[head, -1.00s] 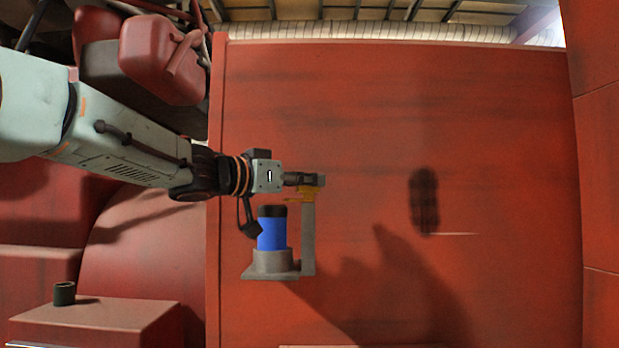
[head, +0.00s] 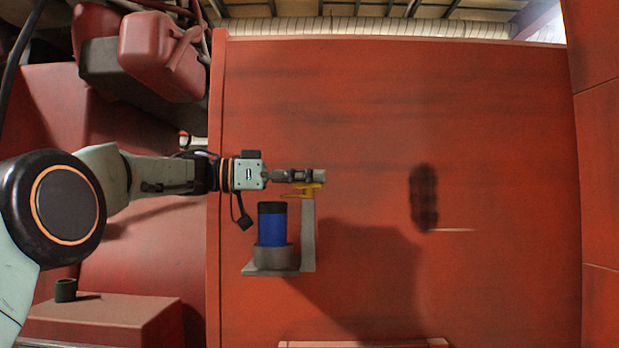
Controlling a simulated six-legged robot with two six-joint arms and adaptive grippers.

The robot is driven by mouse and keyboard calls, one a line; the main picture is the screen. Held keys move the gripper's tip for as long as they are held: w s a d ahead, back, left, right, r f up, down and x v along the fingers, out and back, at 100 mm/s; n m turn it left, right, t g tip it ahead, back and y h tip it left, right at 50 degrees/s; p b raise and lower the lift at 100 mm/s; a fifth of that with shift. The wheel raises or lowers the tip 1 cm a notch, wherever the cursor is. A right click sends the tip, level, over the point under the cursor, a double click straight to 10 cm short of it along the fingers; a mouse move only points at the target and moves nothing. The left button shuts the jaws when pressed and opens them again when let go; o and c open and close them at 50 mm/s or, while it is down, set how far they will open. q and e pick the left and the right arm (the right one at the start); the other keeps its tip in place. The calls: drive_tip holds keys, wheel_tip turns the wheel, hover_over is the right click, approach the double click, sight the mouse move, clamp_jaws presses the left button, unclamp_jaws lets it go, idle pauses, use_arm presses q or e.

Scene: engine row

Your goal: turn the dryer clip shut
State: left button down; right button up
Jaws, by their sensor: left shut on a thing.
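The dryer clip (head: 308,191) is a small yellow piece at the top of a grey upright bracket (head: 308,238) on the red wall. A blue cylinder with a black top, the dryer (head: 272,230), stands upright in a grey cup on the bracket's foot, below and left of the clip. My left gripper (head: 312,176) reaches in from the left, level and just above the bracket's top. Its fingers are shut on the clip and hide part of it. My right gripper is not in view.
A red wall panel (head: 500,120) fills the middle and right, with open room in front of it. A red canister (head: 160,50) hangs at the upper left. A dark green cup (head: 65,290) stands on a red box (head: 110,322) at the lower left.

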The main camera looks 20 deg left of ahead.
use_arm(q)
drive_tip(key=shift+s+r+g, duration=0.1)
drive_tip(key=shift+r+g, duration=0.2)
drive_tip(key=shift+r, duration=0.05)
idle(0.3)
drive_tip(key=c, duration=1.5)
unclamp_jaws()
drive_tip(key=shift+s+a+f, duration=0.1)
drive_tip(key=shift+f, duration=0.05)
drive_tip(key=shift+o, duration=0.2)
drive_tip(key=shift+f, duration=0.1)
drive_tip(key=v, duration=1.1)
drive_tip(key=shift+a, duration=0.4)
drive_tip(key=shift+s, duration=0.15)
